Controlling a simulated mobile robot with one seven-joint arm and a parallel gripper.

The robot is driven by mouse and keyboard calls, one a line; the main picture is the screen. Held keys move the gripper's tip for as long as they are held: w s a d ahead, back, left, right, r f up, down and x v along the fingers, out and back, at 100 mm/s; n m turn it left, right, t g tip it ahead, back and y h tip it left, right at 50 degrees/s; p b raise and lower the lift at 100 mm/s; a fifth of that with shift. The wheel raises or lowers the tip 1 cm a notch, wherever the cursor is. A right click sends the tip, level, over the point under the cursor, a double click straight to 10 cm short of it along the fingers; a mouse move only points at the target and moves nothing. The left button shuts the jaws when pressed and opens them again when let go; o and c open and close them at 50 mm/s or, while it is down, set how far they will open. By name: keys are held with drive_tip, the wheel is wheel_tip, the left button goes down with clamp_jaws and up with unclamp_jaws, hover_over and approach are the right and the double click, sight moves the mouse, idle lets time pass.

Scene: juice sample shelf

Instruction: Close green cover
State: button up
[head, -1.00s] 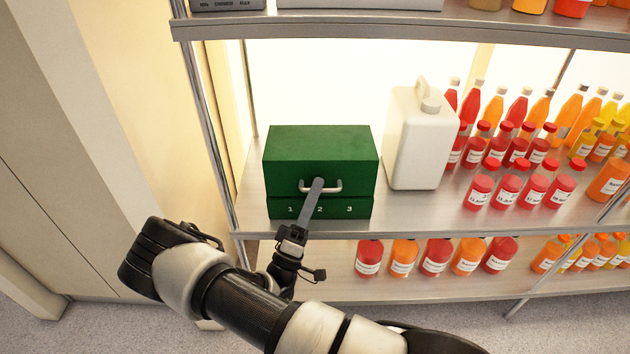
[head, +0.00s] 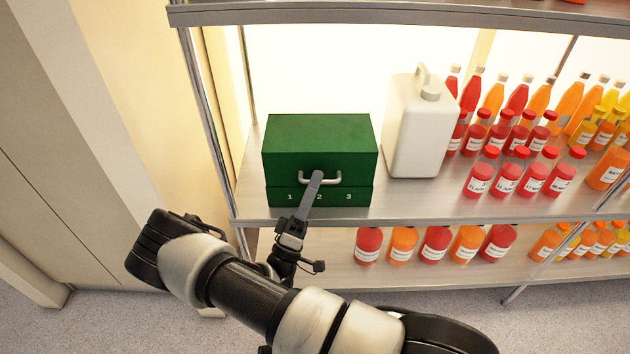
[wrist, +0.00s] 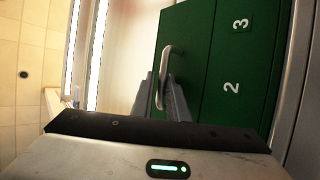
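The green box stands on the middle shelf at left in the head view. Its green cover (head: 320,145) sits down over the low base (head: 330,197), which is marked 1, 2, 3; I see no clear gap between them. A metal handle (head: 321,180) is on the cover's front. My gripper (head: 313,185) reaches up to the handle from the front. In the wrist view, the handle (wrist: 161,85) lies between my two grey fingers (wrist: 162,95). The fingers stand apart, with a small space seen beside the bar. The green front with 2 and 3 (wrist: 232,60) is at right.
A white jug (head: 418,130) stands right of the box, with several juice bottles (head: 520,165) beyond it. More bottles (head: 435,244) stand on the shelf below. A metal post (head: 205,110) is at left, and the upper shelf (head: 400,22) is overhead.

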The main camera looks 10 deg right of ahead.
drive_tip(key=v, duration=1.7)
drive_tip(key=shift+r, duration=0.1)
